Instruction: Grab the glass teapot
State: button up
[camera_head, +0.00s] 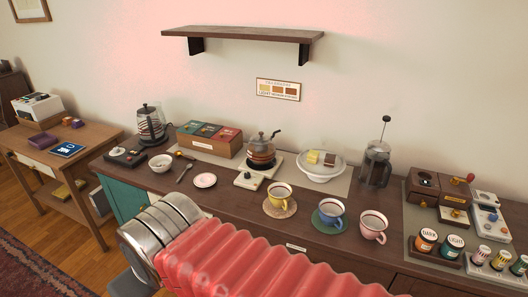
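The glass teapot (261,149) stands upright toward the back of the dark wooden counter. It has a clear body with dark amber contents, a lid and a dark handle or spout on its right. It sits on a pale board or warmer (246,181). My arm, with pink ribbed bellows and a silver cuff, crosses the bottom of the view in front of the counter, apart from the teapot. My gripper's fingers do not show.
A white bowl (321,167) and a French press (375,164) stand right of the teapot. A tea box (209,140) stands left. Yellow (280,195), blue (330,211) and pink (373,226) cups stand in front. A shelf (243,34) hangs above.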

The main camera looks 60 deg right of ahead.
aim_at(258, 155)
jog(key=i, duration=1)
